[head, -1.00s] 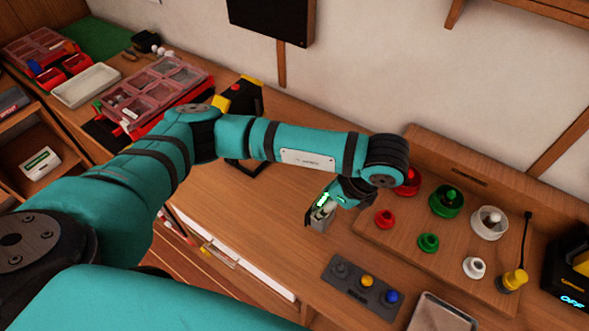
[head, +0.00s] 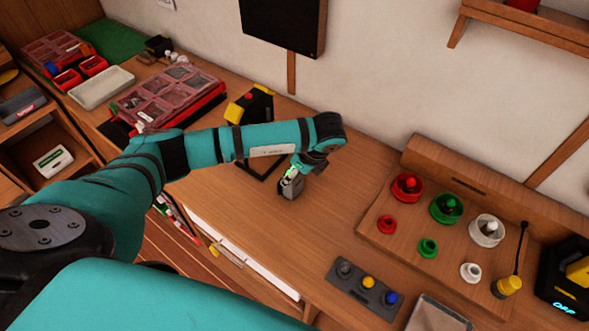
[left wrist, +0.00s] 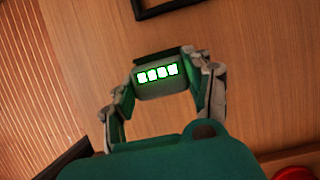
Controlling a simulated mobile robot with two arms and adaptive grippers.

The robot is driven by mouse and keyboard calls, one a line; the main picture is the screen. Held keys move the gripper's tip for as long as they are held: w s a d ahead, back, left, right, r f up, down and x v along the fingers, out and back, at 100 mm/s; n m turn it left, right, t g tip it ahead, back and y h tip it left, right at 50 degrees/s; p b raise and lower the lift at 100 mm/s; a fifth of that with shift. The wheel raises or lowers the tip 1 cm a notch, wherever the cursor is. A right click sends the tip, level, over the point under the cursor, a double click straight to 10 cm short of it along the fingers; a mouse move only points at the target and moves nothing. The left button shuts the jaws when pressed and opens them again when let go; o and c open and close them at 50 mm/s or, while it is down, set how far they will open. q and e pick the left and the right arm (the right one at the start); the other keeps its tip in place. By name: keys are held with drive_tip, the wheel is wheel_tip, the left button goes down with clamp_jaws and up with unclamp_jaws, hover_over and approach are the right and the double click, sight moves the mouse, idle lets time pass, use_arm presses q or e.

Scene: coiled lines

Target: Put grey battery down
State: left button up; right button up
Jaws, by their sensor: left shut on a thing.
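The grey battery (left wrist: 161,91), with a row of lit green-white bars, sits between the two fingers of my left gripper (left wrist: 163,97) in the left wrist view. In the head view the battery (head: 290,188) is a small grey block under the end of my left arm, over the middle of the wooden bench. My left gripper (head: 297,172) is shut on it. I cannot tell whether the battery's underside touches the bench. My right gripper is in neither view.
A wooden board (head: 385,248) with red, green and white pieces stands to the right. A grey button panel (head: 364,286) lies in front of it. A black and yellow device (head: 250,108) stands behind my arm.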

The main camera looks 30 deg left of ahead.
use_arm(q)
drive_tip(key=shift+w+f, duration=0.15)
drive_tip(key=shift+f, duration=0.35)
drive_tip(key=o, duration=1)
drive_tip(key=shift+c, duration=0.2)
drive_tip(key=o, duration=0.5)
drive_tip(key=shift+d+r, duration=0.3)
drive_tip(key=shift+r, duration=0.2)
drive_tip(key=b+v, duration=0.1)
drive_tip(key=v, duration=1)
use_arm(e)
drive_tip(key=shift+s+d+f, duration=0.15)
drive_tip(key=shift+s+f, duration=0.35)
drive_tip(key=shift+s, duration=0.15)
